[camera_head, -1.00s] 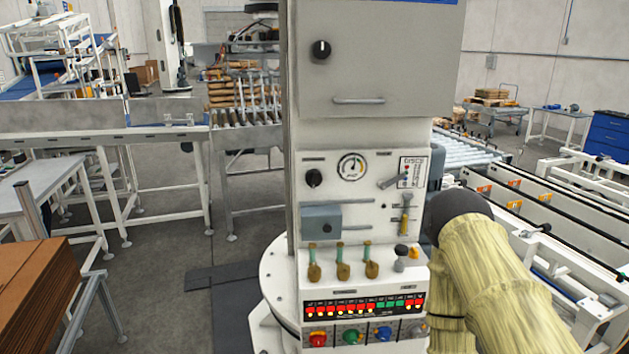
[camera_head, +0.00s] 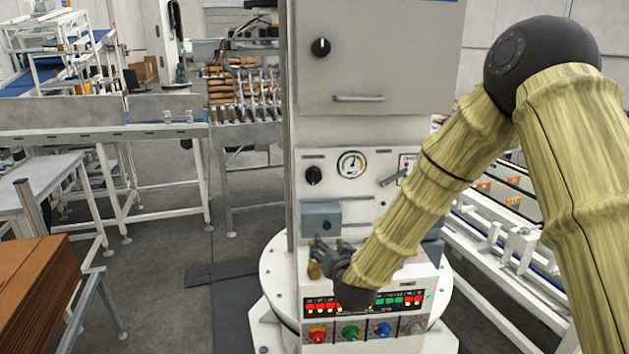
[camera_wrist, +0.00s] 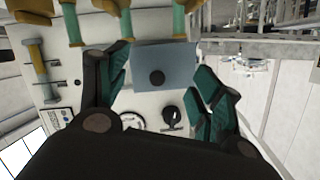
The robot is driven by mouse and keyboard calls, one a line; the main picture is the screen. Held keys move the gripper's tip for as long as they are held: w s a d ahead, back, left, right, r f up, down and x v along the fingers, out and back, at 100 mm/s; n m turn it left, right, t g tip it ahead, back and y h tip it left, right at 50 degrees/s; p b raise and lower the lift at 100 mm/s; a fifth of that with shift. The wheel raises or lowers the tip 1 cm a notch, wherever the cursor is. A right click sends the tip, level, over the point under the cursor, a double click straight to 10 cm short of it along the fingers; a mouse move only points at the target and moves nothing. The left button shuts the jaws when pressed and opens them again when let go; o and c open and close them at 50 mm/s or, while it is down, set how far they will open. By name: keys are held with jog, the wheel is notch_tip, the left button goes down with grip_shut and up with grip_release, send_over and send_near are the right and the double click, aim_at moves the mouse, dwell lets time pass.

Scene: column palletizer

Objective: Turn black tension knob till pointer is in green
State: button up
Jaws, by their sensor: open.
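The black tension knob (camera_head: 314,175) sits on the white panel, left of the round gauge (camera_head: 351,164). The gauge pointer is too small to read against its coloured zone. In the wrist view, which is turned over, the knob (camera_wrist: 172,117) lies between my finger bases, beside the partly hidden gauge (camera_wrist: 132,120). My gripper (camera_head: 328,250) is open and empty, below the knob and just under the blue-grey box (camera_head: 320,217). In the wrist view its green-padded fingers (camera_wrist: 160,68) stand apart either side of that box, touching nothing that I can tell.
Another black knob (camera_head: 320,47) is on the upper cabinet door, above a handle (camera_head: 358,98). A lever (camera_head: 393,177) is right of the gauge. Brass-and-green fittings (camera_wrist: 180,20) stand under the box. Lit indicators and coloured buttons (camera_head: 350,333) line the panel bottom.

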aim_at(315, 180)
jog(key=w+a+r+t, duration=0.1)
jog(key=w+r, duration=0.1)
jog(key=r, duration=0.5)
jog(key=w+a+r+t, duration=0.2)
jog(key=r, duration=0.5)
jog(key=shift+m, duration=0.4)
jog(key=w+p, duration=0.1)
jog(key=w, duration=0.2)
jog(key=w+p, duration=0.1)
jog(key=w, duration=0.2)
jog(key=w+a+p, duration=0.1)
jog(key=w+p, duration=0.1)
jog(key=w, duration=0.1)
jog(key=shift+r, duration=0.15)
jog(key=shift+w+a, duration=0.15)
jog(key=shift+w, duration=0.7)
jog(key=shift+c, duration=0.5)
jog(key=c, duration=0.9)
jog(key=shift+f, duration=0.2)
jog(key=shift+c, duration=0.2)
